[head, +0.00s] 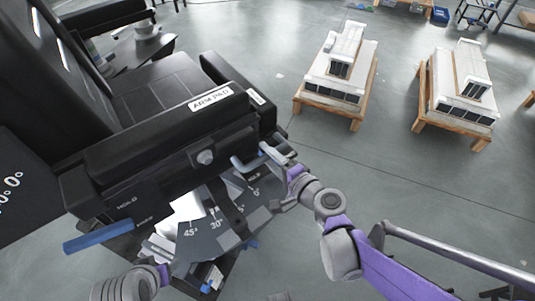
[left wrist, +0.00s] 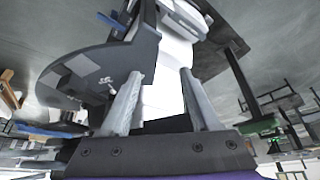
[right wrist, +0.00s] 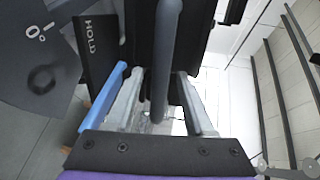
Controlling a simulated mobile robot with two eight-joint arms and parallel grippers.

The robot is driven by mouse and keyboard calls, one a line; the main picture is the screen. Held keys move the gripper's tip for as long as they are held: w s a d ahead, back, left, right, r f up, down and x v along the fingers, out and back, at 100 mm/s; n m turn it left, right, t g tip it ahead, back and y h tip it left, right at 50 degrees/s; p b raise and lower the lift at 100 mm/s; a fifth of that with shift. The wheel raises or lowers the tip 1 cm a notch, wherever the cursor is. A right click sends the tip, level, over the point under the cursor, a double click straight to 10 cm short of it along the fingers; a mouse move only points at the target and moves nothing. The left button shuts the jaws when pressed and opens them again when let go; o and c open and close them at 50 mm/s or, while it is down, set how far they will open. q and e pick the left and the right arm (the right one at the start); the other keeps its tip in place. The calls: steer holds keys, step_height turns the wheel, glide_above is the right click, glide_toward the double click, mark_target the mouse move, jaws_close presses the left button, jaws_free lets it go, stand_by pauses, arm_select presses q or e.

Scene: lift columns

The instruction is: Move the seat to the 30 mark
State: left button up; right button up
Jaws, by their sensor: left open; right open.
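The black seat (head: 165,85), with an armrest labelled ARM PAD, fills the upper left of the head view. Below its side is a dark scale plate (head: 212,228) with 45°, 30° and 0° marks; the plate also shows in the left wrist view (left wrist: 95,75). My right gripper (head: 270,158) is at the seat's near right corner. In the right wrist view, a grey bar (right wrist: 166,60) stands between its open fingers, with a blue lever (right wrist: 104,95) beside the left finger. My left gripper (left wrist: 158,95) is open near the plate; its fingertips are unclear in the head view.
A blue handle (head: 98,236) sticks out at the seat's lower left. Two wooden stands (head: 362,100) (head: 465,135) carrying pale models are on the grey floor at the right. The floor between the seat and the stands is clear.

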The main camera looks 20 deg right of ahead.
steer(key=p+v, duration=0.2)
steer(key=v, duration=0.8)
steer(key=shift+s, duration=0.1)
stand_by(0.6)
steer(key=s+a+f+n+g+p, duration=0.25)
steer(key=a+f+n+g, duration=0.2)
steer(key=n+g, duration=0.3)
steer(key=s+d+r+n+g+h+p, duration=0.1)
steer(key=s+d+n+g+h, duration=0.1)
steer(key=s+d+n+h, duration=0.2)
steer(key=n+h, duration=0.1)
steer(key=n, duration=0.1)
steer(key=shift+s+d+r+n, duration=0.3)
steer(key=shift+d+r+n, duration=0.05)
